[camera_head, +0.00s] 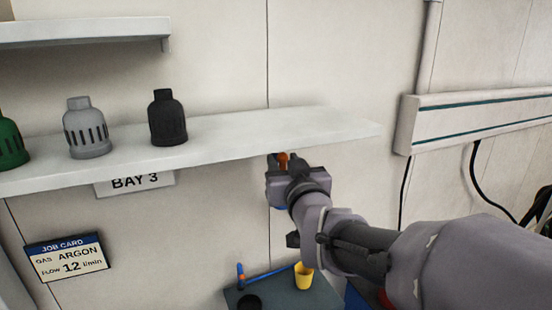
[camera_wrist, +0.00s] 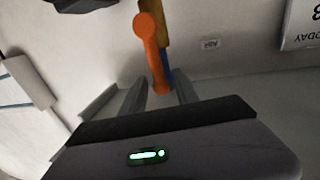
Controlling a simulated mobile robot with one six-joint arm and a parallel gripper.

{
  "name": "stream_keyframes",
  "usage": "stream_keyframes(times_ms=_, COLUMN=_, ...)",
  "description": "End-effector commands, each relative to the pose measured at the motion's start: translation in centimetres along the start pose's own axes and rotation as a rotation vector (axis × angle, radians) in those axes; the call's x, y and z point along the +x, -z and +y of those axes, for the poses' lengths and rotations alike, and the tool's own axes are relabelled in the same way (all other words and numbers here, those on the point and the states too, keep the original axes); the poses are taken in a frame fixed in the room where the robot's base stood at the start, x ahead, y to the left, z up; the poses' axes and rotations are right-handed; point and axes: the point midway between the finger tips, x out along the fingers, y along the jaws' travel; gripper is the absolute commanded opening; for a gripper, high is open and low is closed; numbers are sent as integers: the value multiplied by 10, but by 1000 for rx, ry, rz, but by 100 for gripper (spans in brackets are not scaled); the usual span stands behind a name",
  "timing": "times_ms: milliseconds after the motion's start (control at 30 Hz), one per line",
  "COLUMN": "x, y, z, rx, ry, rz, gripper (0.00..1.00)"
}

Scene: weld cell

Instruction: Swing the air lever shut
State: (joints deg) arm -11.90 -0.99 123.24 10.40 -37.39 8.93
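The orange air lever (camera_wrist: 146,28) shows in the wrist view at top centre. It has a rounded knob end and a thin arm that runs down between my two fingers. A yellow body and a blue part (camera_wrist: 165,75) lie behind it. My gripper (camera_wrist: 159,82) is open, with a finger on each side of the lever and visible gaps beside it. I cannot tell how deep the lever sits between them. In the head view, my gripper (camera_head: 283,168) is under the shelf's right part, with a bit of orange lever (camera_head: 282,160) showing; the rest is hidden.
A white shelf (camera_head: 270,128) hangs just above my gripper, with green, grey and black caps at left. Below, a dark bench top (camera_head: 310,297) bears a yellow cup (camera_head: 303,276). A trunking (camera_head: 475,118) runs at right.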

Motion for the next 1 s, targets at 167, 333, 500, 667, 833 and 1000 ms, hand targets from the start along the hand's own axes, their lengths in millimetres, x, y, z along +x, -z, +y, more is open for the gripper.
stream_keyframes(times_ms=167, x=12, y=0, z=0, rx=0, ry=0, rz=1, gripper=36)
stream_keyframes(times_ms=333, x=13, y=0, z=0, rx=0, ry=0, rz=1, gripper=36)
stream_keyframes(times_ms=500, x=13, y=0, z=0, rx=0, ry=0, rz=1, gripper=19)
stream_keyframes(times_ms=667, x=13, y=0, z=0, rx=0, ry=0, rz=0, gripper=0)
stream_keyframes(times_ms=833, x=13, y=0, z=0, rx=0, ry=0, rz=0, gripper=0)
stream_keyframes(times_ms=1000, x=13, y=0, z=0, rx=0, ry=0, rz=0, gripper=0)
